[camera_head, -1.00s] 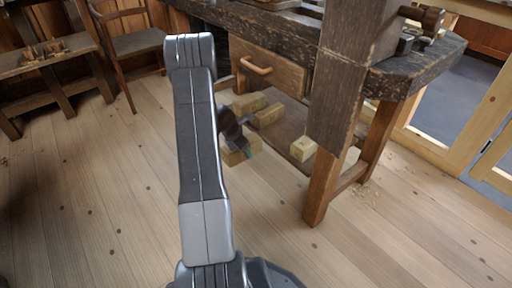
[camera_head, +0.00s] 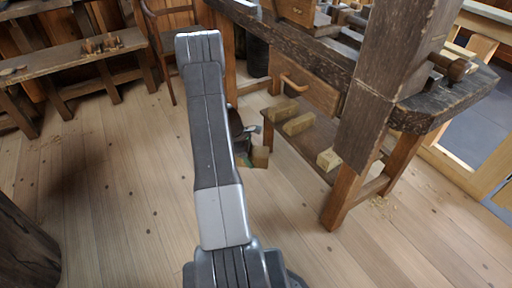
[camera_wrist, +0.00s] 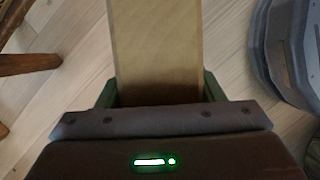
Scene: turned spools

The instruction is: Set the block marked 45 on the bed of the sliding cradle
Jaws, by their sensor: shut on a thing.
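My gripper (camera_head: 249,150) is partly hidden behind my arm in the head view. It is shut on a pale wooden block (camera_head: 260,157), held above the floor in front of the workbench. In the wrist view the block (camera_wrist: 155,50) stands out between the two green fingers of my gripper (camera_wrist: 160,92). Its visible face is plain, and I can read no number on it. I cannot make out the sliding cradle in either view.
A dark workbench (camera_head: 405,92) with a drawer (camera_head: 303,82) stands at the right. Several pale blocks (camera_head: 298,124) lie on its low shelf, and a thick post blocks part of the view. A side bench (camera_head: 70,55) and chair stand at the back left. The floor (camera_head: 110,190) between is clear.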

